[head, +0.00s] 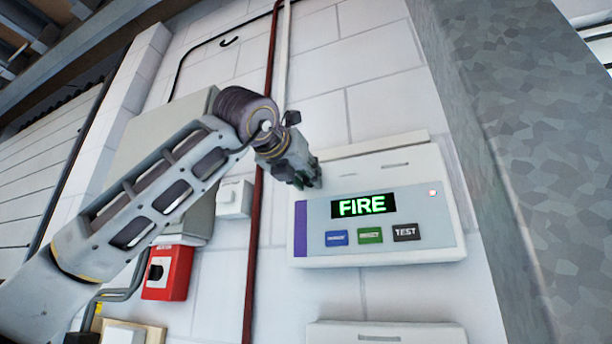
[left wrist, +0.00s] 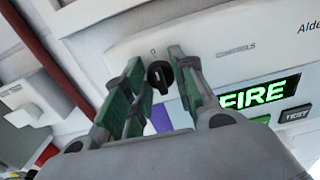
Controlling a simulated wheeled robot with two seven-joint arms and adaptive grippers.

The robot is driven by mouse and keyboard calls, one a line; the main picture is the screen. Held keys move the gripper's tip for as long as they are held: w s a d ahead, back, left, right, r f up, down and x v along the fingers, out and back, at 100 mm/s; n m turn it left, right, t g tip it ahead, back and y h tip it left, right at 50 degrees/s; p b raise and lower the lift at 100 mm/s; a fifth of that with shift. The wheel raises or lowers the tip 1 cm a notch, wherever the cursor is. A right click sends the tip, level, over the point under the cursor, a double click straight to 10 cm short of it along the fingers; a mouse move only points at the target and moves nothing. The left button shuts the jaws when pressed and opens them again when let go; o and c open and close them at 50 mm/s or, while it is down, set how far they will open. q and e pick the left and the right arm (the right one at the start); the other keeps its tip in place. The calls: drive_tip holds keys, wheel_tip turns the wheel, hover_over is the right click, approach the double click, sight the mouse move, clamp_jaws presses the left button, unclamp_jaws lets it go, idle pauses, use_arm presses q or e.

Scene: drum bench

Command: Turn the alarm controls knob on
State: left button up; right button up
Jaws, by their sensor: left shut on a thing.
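The alarm panel (head: 378,200) is a white box on the block wall with a lit green FIRE display (head: 363,205). In the left wrist view the black controls knob (left wrist: 160,75) sits on the panel's upper strip, left of the CONTROLS lettering (left wrist: 236,48). My left gripper (head: 312,178) is at the panel's upper left; in the left wrist view its green-padded fingers (left wrist: 160,84) stand on either side of the knob and are shut on it. In the head view the gripper hides the knob. My right gripper is not in view.
Blue (head: 336,238), green (head: 370,235) and TEST (head: 406,232) buttons sit below the display. A red call point box (head: 167,272) and a red pipe (head: 257,230) are left of the panel. A grey column (head: 530,150) stands close on the right.

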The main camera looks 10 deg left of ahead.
use_arm(q)
drive_tip(key=shift+m, duration=0.3)
drive_tip(key=shift+d+f+m+p, duration=0.1)
drive_tip(key=shift+m+p, duration=0.05)
drive_tip(key=shift+m, duration=4.15)
drive_tip(key=shift+d+f+m+p, duration=0.1)
drive_tip(key=shift+m+p, duration=0.05)
drive_tip(key=shift+m, duration=4.15)
drive_tip(key=o, duration=1)
drive_tip(key=shift+s+a, duration=0.1)
drive_tip(key=shift+s, duration=0.05)
